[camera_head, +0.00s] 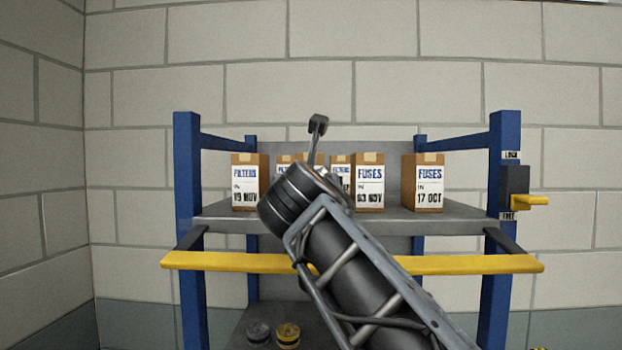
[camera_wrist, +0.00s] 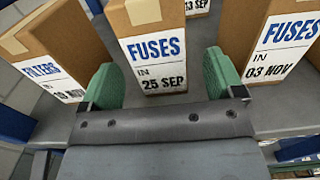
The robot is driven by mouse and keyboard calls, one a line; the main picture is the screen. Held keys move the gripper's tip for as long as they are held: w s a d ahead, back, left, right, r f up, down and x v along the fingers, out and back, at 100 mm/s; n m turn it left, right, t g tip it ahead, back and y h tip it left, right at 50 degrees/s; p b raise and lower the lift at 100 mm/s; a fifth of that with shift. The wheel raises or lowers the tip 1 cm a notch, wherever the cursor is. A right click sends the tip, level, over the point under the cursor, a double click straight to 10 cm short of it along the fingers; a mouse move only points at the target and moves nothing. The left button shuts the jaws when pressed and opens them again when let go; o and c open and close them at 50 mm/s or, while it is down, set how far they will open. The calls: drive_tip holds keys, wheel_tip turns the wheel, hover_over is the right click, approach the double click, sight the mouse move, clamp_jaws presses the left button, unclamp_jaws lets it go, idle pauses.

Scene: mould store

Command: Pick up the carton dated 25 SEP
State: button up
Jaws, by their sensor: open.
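The carton dated 25 SEP (camera_wrist: 153,50) is a brown box with a white label reading FUSES IN 25 SEP. It stands on the shelf at the upper middle of the wrist view. My gripper (camera_wrist: 161,76) is open, with one green finger towards each side of this carton's label face. The carton seems to lie between or just beyond the fingertips; I cannot tell how deep they reach. Nothing is visibly gripped.
FILTERS 19 NOV (camera_head: 245,190) stands left, FUSES 03 NOV (camera_head: 369,190) right, and FUSES 17 OCT (camera_head: 428,190) farther right. Another carton (camera_wrist: 197,6) stands behind. A yellow bar (camera_head: 450,264) crosses below the shelf front. A yellow-handled lever (camera_head: 530,201) is on the right post.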

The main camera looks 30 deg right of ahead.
drive_tip(key=shift+p+x, duration=0.75)
drive_tip(key=shift+x, duration=1.85)
drive_tip(key=shift+c, duration=0.5)
drive_tip(key=c, duration=1)
drive_tip(key=shift+c, duration=0.3)
drive_tip(key=shift+r, duration=0.1)
